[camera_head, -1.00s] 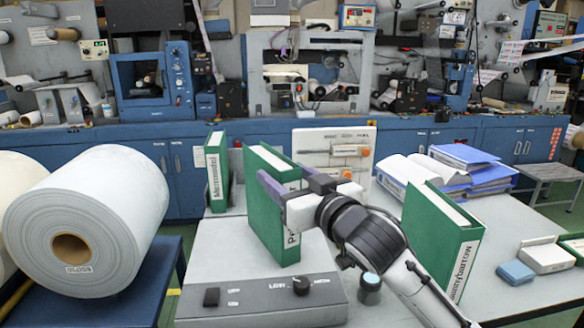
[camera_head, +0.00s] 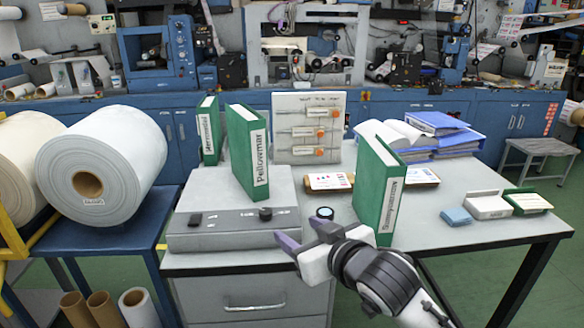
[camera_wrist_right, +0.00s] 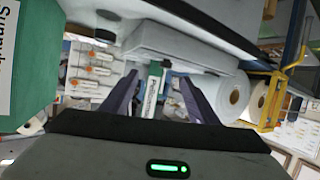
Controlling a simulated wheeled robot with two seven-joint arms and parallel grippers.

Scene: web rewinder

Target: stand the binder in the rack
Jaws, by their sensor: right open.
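Three green binders stand upright. The middle binder, labelled "Pellowmar" (camera_head: 248,152), stands on the grey box-like unit (camera_head: 225,212) with nothing holding it. A second binder (camera_head: 209,132) stands behind it to the left, and a third (camera_head: 372,190) on the table to the right. My right gripper (camera_head: 300,234) is open and empty near the table's front edge, below and right of the middle binder. In the right wrist view, a green binder (camera_wrist_right: 154,88) shows beyond and between the open fingers (camera_wrist_right: 162,103). I cannot make out a separate rack. My left gripper is not in view.
A board with orange-knobbed parts (camera_head: 308,122) stands behind. Blue binders (camera_head: 450,137) and an open book lie at the back right. Small boxes (camera_head: 488,206) sit at the right edge. A large white roll (camera_head: 110,160) is on a blue stand at left.

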